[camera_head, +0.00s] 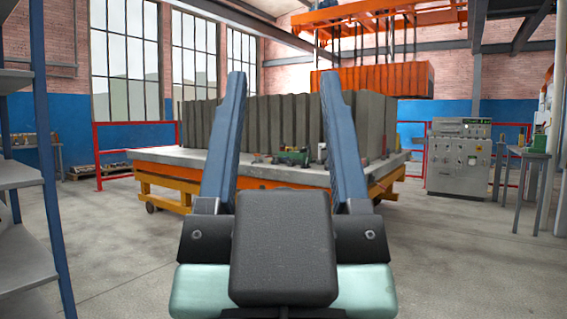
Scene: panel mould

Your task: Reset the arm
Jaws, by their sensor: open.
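My gripper (285,115) is in the middle foreground of the head view. Its two long blue fingers point up and stand wide apart. Nothing is held between them. The dark block and pale green body at its base fill the bottom centre. Behind the fingers, at a distance, stands a large panel mould with grey ribbed walls (268,122) on a pale slab (165,157). The fingers hide parts of the mould and slab.
Small green equipment (293,156) sits on the slab's front edge. A grey control cabinet (458,158) stands at right, near a small table (524,152). Blue shelving (45,150) is close at left. An orange load (372,80) hangs overhead. Bare floor (120,240) lies left of my gripper.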

